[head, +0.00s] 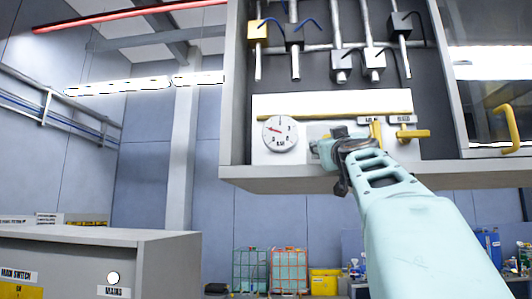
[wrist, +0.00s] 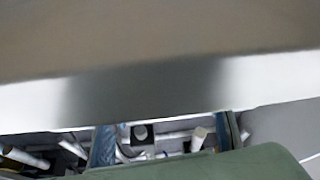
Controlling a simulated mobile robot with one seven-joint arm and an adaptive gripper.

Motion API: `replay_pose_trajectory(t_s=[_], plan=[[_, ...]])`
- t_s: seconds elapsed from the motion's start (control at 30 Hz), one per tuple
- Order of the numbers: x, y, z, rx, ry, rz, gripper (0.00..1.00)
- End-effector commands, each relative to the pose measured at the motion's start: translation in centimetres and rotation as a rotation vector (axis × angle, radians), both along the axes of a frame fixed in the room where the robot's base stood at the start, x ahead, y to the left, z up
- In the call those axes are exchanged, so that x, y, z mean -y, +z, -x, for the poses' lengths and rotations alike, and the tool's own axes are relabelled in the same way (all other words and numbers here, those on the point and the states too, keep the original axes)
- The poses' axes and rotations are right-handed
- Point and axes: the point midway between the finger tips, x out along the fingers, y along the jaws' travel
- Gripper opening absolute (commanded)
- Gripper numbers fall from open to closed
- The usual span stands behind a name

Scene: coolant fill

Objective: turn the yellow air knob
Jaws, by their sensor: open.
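Two yellow handles sit on the white panel (head: 300,108) inside the wall cabinet. One yellow handle (head: 376,132) stands upright, just right of my gripper and partly behind it. The other yellow handle (head: 413,134) lies sideways further right. Small labels above them are too small to read, so I cannot tell which is the air knob. My gripper (head: 322,149) is open and empty in front of the panel, left of both handles. Whether it touches the panel is unclear. The wrist view shows no handle, only a close blurred surface and pipes.
A round pressure gauge (head: 280,133) is left of my gripper. Pipes with several valves (head: 340,65) hang above the panel. The cabinet's bottom ledge (head: 270,178) lies just below my gripper. A glazed door with a yellow handle (head: 508,127) is at right. A grey box (head: 165,265) stands lower left.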

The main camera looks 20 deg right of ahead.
Motion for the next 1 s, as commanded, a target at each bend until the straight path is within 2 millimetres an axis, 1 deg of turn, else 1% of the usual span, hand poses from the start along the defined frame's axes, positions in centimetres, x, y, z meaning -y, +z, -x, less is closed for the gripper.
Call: replay_pose_trajectory(t_s=[0.17,0.53,0.77,1.0], plan=[[0.03,-0.04,-0.01,0.0,0.0,0.0,0.49],[0.02,-0.03,0.0,0.0,0.0,0.0,0.08],[0.01,-0.03,-0.02,0.007,0.0,-0.013,0.07],[-0.14,-0.05,-0.17,0.056,0.001,-0.097,0.07]])
